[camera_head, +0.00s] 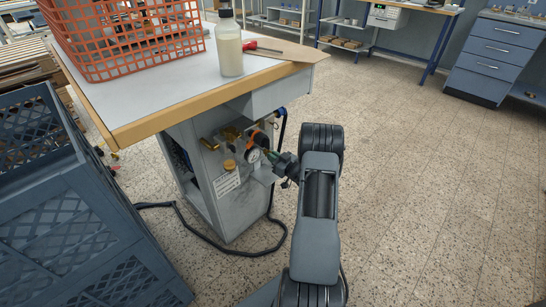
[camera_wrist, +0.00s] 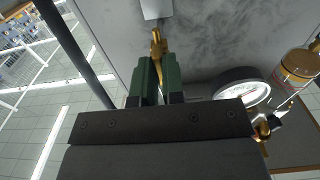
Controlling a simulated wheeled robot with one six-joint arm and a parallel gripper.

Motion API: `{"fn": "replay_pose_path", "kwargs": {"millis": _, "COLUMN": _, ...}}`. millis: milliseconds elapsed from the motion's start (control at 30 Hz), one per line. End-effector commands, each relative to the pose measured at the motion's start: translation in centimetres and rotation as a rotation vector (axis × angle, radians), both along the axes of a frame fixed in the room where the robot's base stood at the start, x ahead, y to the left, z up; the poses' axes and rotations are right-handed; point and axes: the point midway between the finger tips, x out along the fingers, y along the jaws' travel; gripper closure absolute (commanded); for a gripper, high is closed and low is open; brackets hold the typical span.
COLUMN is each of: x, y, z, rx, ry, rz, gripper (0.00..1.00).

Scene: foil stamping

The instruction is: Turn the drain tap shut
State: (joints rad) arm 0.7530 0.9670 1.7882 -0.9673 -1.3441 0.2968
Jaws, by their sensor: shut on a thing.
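My gripper (camera_head: 273,157) is at the side of the grey cabinet under the worktable, next to the pressure gauge (camera_head: 253,155). In the wrist view its two green fingers (camera_wrist: 158,65) are closed around a small brass piece, which I take to be the drain tap (camera_wrist: 156,40). The tap's upper end sticks out past the fingertips; its lower part is hidden between them. In the head view my gripper and wrist cover the tap. The gauge also shows in the wrist view (camera_wrist: 246,88), to the right of the fingers.
Brass fittings (camera_head: 229,135) and a yellow knob (camera_head: 229,164) sit left of the gauge. The worktable (camera_head: 150,95) overhangs above, with an orange basket (camera_head: 130,40) and a bottle (camera_head: 229,48). A black hose (camera_head: 205,238) lies on the floor. A blue crate (camera_head: 75,215) stands left; floor at right is clear.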

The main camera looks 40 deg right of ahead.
Motion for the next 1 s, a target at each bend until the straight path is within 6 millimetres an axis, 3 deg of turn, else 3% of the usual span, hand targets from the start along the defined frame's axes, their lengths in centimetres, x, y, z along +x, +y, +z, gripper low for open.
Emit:
{"fn": "replay_pose_path", "kwargs": {"millis": 600, "x": -0.05, "y": 0.01, "z": -0.1, "rx": 0.037, "ry": 0.008, "rz": 0.0, "gripper": 1.0}}
{"fn": "replay_pose_path", "kwargs": {"millis": 633, "x": -0.05, "y": 0.01, "z": -0.1, "rx": 0.037, "ry": 0.009, "rz": 0.0, "gripper": 0.89}}
{"fn": "replay_pose_path", "kwargs": {"millis": 733, "x": -0.04, "y": 0.01, "z": -0.09, "rx": 0.036, "ry": 0.008, "rz": 0.0, "gripper": 0.8}}
{"fn": "replay_pose_path", "kwargs": {"millis": 1000, "x": -0.22, "y": -0.04, "z": -0.01, "rx": 0.034, "ry": 0.007, "rz": 0.0, "gripper": 0.8}}
